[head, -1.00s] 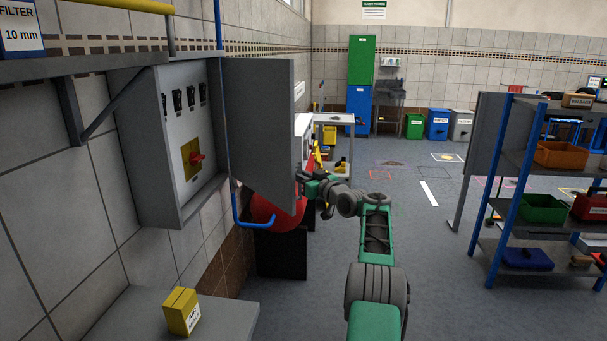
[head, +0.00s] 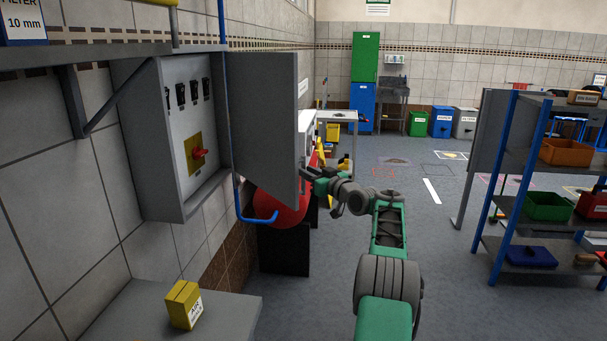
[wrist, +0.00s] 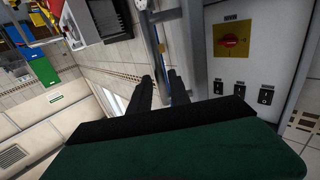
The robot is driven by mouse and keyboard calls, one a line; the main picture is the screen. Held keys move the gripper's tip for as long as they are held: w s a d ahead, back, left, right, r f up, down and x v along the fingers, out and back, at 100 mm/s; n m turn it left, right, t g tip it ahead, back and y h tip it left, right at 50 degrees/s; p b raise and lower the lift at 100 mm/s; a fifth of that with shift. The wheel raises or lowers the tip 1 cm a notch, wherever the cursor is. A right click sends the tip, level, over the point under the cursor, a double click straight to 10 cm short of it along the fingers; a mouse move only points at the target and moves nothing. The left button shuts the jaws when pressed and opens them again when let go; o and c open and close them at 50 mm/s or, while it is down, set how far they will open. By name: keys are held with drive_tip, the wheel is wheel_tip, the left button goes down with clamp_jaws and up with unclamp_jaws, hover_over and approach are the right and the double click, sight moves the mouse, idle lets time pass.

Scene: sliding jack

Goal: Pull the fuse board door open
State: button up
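The fuse board (head: 165,150) is a grey wall box on the left, with a red rotary switch (head: 199,153) and several black switches inside. Its grey door (head: 265,125) stands wide open, sticking out from the wall. My gripper (head: 305,174) is at the door's free edge, partly hidden by it. In the wrist view the two dark fingers (wrist: 162,92) are apart, with a gap between them. The open box with its red switch (wrist: 232,40) shows to their right. The door handle is not clearly seen, and contact with the door cannot be told.
A grey surface (head: 225,312) with a yellow box (head: 183,305) is at lower left. A shelf rack (head: 510,180) stands right. The floor (head: 440,260) between is clear.

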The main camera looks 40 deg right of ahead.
drive_tip(key=s+b, duration=0.1)
drive_tip(key=s, duration=0.4)
drive_tip(key=shift+c, duration=0.2)
